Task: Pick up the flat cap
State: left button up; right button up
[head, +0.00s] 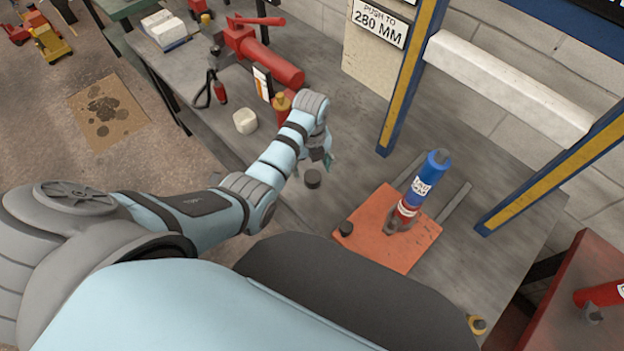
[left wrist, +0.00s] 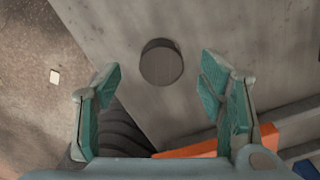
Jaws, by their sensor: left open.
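The flat cap (head: 312,178) is a dark grey, low round disc lying on the grey bench top. It also shows in the left wrist view (left wrist: 161,64), ahead of the fingertips and between their lines. My left gripper (head: 327,162) is just above and beside the cap in the head view, partly hidden by its own wrist. In the left wrist view my left gripper (left wrist: 160,82) is open, with teal finger pads apart and nothing between them. The cap looks apart from both fingers. My right gripper is not in view.
A blue and yellow frame (head: 408,75) stands behind.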

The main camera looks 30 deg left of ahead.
aim_at(313, 176)
pick_arm(q)
jog(key=f, duration=0.1)
jog(key=f+b, duration=0.1)
jog(key=f, duration=0.2)
jog(key=shift+s+d+f, duration=0.2)
jog(key=shift+d+f, duration=0.1)
jog(key=shift+r, duration=0.1)
jog(key=c, duration=1.4)
jog(key=shift+o, duration=0.2)
jog(key=shift+r, duration=0.15)
